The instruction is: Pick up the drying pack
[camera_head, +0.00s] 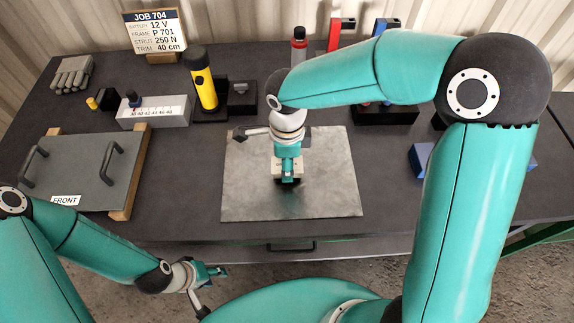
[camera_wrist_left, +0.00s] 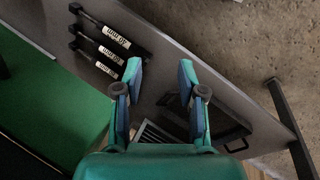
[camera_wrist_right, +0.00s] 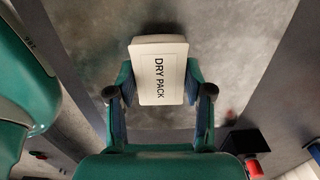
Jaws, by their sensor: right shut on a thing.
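The drying pack (camera_wrist_right: 158,72) is a white block lettered DRY PACK, between the fingers of my right gripper (camera_wrist_right: 160,95) in the right wrist view. That gripper is shut on it and points down over the grey metal plate (camera_head: 245,195). In the head view the right gripper (camera_head: 287,160) hides most of the pack (camera_head: 278,170). I cannot tell for sure how high the pack is above the plate. My left gripper (camera_head: 210,278) is near the table's front edge, far from the pack. In the left wrist view the left gripper (camera_wrist_left: 163,88) is open and empty.
A lid marked FRONT (camera_head: 85,172) with two handles lies at left on wooden strips. A yellow torch (camera_head: 203,82), a measuring block (camera_head: 155,112), a glove (camera_head: 72,75) and a job sign (camera_head: 157,30) stand behind. Three labelled struts (camera_wrist_left: 110,45) show in the left wrist view.

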